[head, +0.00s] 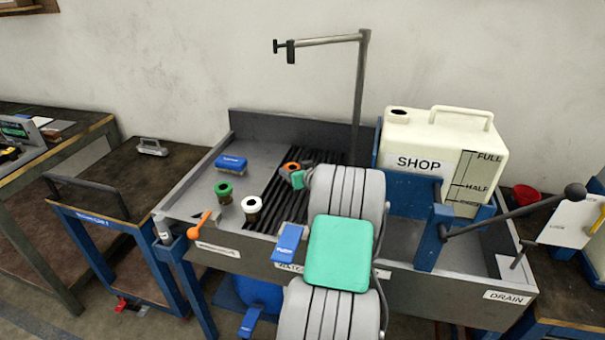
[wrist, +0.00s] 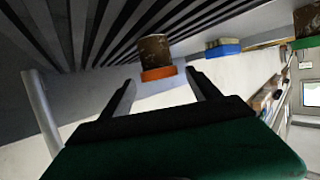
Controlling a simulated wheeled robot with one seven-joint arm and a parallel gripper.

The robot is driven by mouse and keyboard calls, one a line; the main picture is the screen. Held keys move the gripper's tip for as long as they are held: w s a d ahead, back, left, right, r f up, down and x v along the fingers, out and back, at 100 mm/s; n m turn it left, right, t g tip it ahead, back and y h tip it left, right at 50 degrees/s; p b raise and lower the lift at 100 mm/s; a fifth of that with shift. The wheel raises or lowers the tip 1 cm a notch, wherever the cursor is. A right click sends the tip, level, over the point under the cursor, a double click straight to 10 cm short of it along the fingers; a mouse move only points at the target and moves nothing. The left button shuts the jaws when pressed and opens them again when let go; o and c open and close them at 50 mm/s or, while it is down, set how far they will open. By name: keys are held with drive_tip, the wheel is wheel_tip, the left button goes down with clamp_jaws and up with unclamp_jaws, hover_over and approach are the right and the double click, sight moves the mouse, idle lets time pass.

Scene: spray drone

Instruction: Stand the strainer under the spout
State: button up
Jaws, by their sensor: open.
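An orange-rimmed strainer (head: 290,167) with a brown body stands on the dark slatted grate of the sink bench. A green-rimmed one (head: 224,191) and a white-rimmed one (head: 251,206) stand on the grey deck to its left. The spout (head: 291,54) hangs from a tall pipe above the bench. My gripper (head: 298,178) is low over the grate, close to the orange-rimmed strainer, and my arm hides part of the grate. In the wrist view my gripper (wrist: 161,78) is open, with the orange-rimmed strainer (wrist: 157,60) between or just beyond its fingertips; I cannot tell which.
A blue block-like item (head: 231,163) lies at the deck's back left. A large cream SHOP jug (head: 440,155) stands right of my arm. A black-knobbed lever (head: 515,211) projects at the right. The left deck has free room.

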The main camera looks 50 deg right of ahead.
drive_tip(key=v, duration=0.9)
drive_tip(key=shift+s+b, duration=0.1)
drive_tip(key=shift+b, duration=0.25)
drive_tip(key=shift+s+a, duration=0.1)
drive_tip(key=shift+a, duration=0.05)
drive_tip(key=shift+r, duration=0.1)
